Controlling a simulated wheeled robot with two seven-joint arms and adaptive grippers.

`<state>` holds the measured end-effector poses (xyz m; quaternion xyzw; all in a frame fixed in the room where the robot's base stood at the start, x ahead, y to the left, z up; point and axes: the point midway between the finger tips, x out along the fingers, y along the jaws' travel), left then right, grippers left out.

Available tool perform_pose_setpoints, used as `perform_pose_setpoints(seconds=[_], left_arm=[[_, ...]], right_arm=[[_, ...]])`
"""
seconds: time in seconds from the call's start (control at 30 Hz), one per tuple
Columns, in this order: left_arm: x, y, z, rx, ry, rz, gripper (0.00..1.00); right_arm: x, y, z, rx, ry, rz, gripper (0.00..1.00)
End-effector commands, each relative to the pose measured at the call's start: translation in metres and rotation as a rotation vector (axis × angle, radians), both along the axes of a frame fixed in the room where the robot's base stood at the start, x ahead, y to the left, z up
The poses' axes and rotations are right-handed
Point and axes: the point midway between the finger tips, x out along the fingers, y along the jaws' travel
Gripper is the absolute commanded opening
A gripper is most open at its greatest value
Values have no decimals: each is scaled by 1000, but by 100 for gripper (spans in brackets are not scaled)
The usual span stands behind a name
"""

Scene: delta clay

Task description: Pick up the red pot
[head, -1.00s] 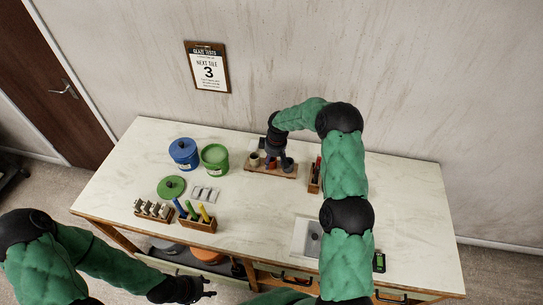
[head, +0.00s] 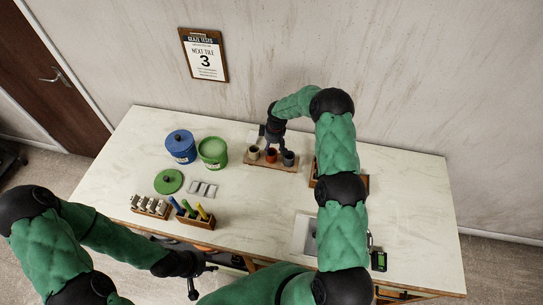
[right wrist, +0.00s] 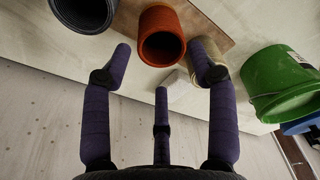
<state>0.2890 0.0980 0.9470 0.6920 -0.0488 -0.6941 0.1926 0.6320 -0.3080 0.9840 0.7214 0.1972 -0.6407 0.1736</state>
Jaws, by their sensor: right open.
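The red pot (head: 271,155) stands between a pale pot (head: 254,152) and a dark grey pot (head: 289,158) on a wooden board (head: 258,164) near the wall. My right gripper (head: 272,139) is just behind the row. In the right wrist view its purple fingers (right wrist: 160,62) are spread and empty. There the red pot (right wrist: 162,36) shows its open mouth ahead of the fingers, with the dark pot (right wrist: 85,12) to the left and the pale pot (right wrist: 207,58) partly behind a finger. My left gripper (head: 203,278) is open and empty at the table's front edge.
A blue bucket (head: 181,147) and an open green bucket (head: 213,153) stand left of the board. A green lid (head: 168,182), white tiles (head: 202,189) and a holder with coloured tools (head: 195,220) are nearer. A wooden box (head: 313,178) is partly hidden by my right arm.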

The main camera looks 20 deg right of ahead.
Motion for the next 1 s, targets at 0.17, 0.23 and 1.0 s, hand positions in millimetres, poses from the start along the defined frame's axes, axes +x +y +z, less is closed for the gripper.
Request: perform_pose_setpoints(seconds=[0.17,0.23,1.0], left_arm=[[0,0,7,0,0,0,40],[0,0,10,0,0,0,40],[0,0,14,0,0,0,40]], right_arm=[[-2,2,-16,2,3,0,59],[-3,3,-24,1,3,1,59],[0,3,-51,-2,-1,-1,14]])
